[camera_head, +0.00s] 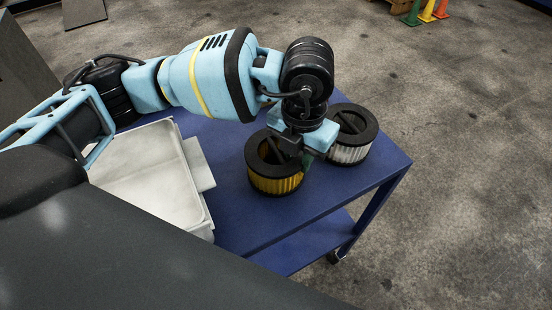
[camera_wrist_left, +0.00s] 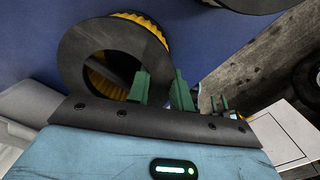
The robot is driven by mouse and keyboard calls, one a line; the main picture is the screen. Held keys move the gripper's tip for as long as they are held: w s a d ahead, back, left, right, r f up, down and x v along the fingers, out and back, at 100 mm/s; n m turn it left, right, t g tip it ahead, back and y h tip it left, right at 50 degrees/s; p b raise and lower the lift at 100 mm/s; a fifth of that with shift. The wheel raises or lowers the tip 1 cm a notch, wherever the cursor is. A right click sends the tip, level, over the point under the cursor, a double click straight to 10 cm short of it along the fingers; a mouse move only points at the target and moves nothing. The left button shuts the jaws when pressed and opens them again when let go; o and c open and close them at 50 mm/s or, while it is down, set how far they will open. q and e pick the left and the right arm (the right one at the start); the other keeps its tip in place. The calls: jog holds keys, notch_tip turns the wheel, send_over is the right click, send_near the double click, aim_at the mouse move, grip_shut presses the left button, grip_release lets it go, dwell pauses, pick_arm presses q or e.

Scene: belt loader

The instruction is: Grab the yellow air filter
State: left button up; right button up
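The yellow air filter (camera_head: 273,182), a round one with black end rings and yellow pleats, stands upright on the blue cart. It also shows from above in the left wrist view (camera_wrist_left: 110,35). My left gripper (camera_head: 308,158) is at its right side in the head view, partly hiding its rim. In the left wrist view its green fingers (camera_wrist_left: 161,88) are apart, with the ring's near right rim appearing between them. I cannot tell whether they touch it. My right gripper is not in view.
A similar filter with white pleats (camera_head: 352,150) stands close behind, to the right of my gripper. A pale tray (camera_head: 200,165) lies at the cart's left. The blue cart top (camera_head: 238,225) is clear in front. Small coloured cones (camera_head: 427,12) stand on the floor far back.

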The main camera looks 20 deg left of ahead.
pick_arm(q)
jog(key=shift+f, duration=1.45)
jog(key=shift+c, duration=0.2)
grip_shut()
jog(key=shift+r, duration=0.2)
jog(key=shift+r, duration=0.55)
notch_tip(320, 180, up, 2)
jog(key=shift+r, duration=0.15)
jog(key=s+d, duration=0.3)
jog(key=s, duration=0.4)
jog(key=s+d+r, duration=0.1)
jog(key=s+d, duration=0.3)
jog(key=s, duration=0.3)
jog(key=shift+d+r+b, duration=0.15)
jog(key=shift+d+b, duration=0.1)
jog(key=shift+b, duration=0.1)
